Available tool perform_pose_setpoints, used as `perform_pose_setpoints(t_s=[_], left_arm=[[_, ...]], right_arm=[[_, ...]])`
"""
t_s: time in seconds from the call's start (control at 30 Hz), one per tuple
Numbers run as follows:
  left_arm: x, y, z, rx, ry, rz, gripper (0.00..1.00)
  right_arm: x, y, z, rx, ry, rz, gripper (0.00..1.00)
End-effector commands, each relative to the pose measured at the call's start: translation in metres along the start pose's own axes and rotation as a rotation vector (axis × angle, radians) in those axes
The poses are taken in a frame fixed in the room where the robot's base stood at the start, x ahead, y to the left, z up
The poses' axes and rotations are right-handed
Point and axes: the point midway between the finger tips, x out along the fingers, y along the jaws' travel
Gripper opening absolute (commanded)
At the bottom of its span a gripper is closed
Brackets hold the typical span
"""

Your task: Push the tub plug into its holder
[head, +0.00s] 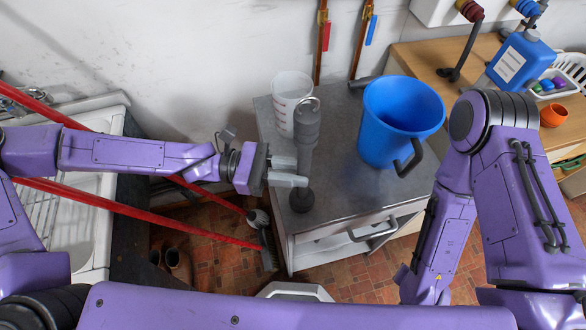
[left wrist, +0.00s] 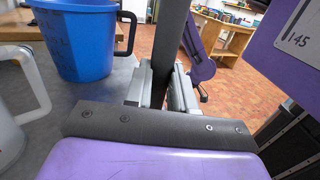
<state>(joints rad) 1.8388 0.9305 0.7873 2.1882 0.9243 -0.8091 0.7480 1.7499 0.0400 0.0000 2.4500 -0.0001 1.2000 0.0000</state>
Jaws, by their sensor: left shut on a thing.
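A tall dark-grey cylinder with a ring on top (head: 307,128), which I take to be the tub plug, stands about upright at the grey cabinet top's (head: 345,188) front left part. My left gripper (head: 294,171) is shut on its narrower lower shaft from the left. A black round foot (head: 301,198) shows at its lower end; I cannot tell whether this is the plug's own end or its holder. In the left wrist view the dark shaft (left wrist: 168,40) runs up between my left fingers (left wrist: 163,92). My right gripper is out of view.
A white measuring jug (head: 288,90) stands close behind the cylinder. A blue bucket (head: 392,135) with a dark handle stands to the right. A wooden bench with a blue canister (head: 521,62) is at far right. A white sink is at left. The cabinet top's front middle is clear.

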Motion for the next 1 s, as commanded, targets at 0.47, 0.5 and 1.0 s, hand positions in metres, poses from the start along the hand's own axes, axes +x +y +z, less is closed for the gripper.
perform_pose_setpoints(t_s=[0.47, 0.5, 1.0], left_arm=[[-0.001, 0.000, -0.002, -0.003, 0.002, 0.001, 0.54], [-0.003, 0.000, -0.002, -0.002, 0.002, 0.002, 0.54], [-0.099, 0.001, -0.001, 0.000, 0.001, 0.003, 0.54]], right_arm=[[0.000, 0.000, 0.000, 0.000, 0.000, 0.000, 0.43], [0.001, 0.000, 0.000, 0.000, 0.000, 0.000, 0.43], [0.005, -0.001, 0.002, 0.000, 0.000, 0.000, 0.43]])
